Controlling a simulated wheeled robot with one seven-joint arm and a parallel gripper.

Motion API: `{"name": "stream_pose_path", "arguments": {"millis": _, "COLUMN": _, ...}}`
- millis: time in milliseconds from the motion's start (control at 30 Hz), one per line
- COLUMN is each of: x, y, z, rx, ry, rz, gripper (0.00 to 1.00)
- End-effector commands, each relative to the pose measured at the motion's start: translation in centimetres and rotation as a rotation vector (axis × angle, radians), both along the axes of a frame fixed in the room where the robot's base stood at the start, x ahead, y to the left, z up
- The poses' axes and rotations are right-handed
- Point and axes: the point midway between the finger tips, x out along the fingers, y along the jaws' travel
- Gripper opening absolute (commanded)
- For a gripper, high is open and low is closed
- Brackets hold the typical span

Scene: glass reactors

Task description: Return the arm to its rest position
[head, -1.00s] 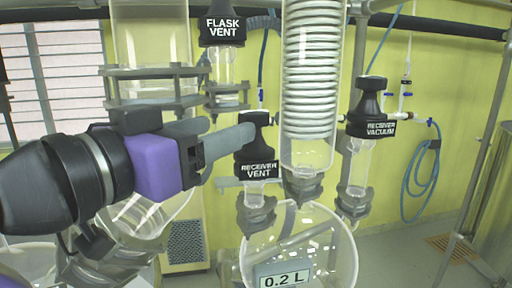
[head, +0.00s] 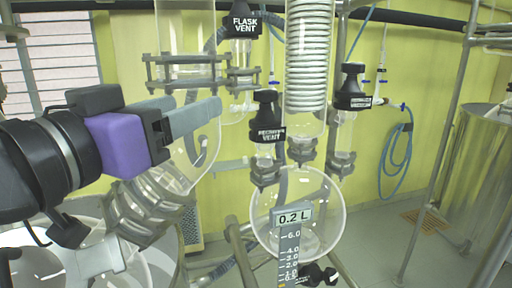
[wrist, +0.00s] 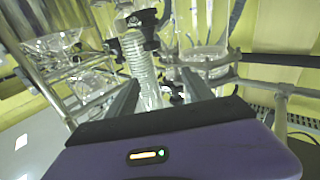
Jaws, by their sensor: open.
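My gripper (head: 196,112) enters the head view from the left, with its purple body and two grey fingers pointing right. The fingers are apart and nothing is between them. The black RECEIVER VENT knob (head: 266,115) stands to the right of the fingertips, with a visible gap between them. In the wrist view my gripper (wrist: 164,82) shows two fingers spread wide, with glassware beyond them.
A round receiver flask (head: 333,215) with a 0.2 L display hangs below the coil condenser (head: 309,60). The FLASK VENT (head: 241,20) and RECEIVER VACUUM (head: 352,86) knobs are nearby. A steel vessel (head: 465,180) stands right. Metal frame rods cross the lower middle.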

Motion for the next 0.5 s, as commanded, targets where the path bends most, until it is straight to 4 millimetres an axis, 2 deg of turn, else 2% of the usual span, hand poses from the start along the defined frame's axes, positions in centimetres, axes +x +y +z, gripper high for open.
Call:
{"name": "stream_pose_path", "arguments": {"millis": 300, "x": 0.4, "y": 3.4, "z": 3.3, "rx": -0.082, "ry": -0.117, "rz": 0.177, "gripper": 0.60}}
{"name": "stream_pose_path", "arguments": {"millis": 400, "x": 0.6, "y": 4.9, "z": 3.1, "rx": -0.122, "ry": -0.152, "rz": 0.252, "gripper": 0.60}}
{"name": "stream_pose_path", "arguments": {"millis": 500, "x": 0.9, "y": 6.2, "z": 1.9, "rx": -0.167, "ry": -0.183, "rz": 0.330, "gripper": 0.60}}
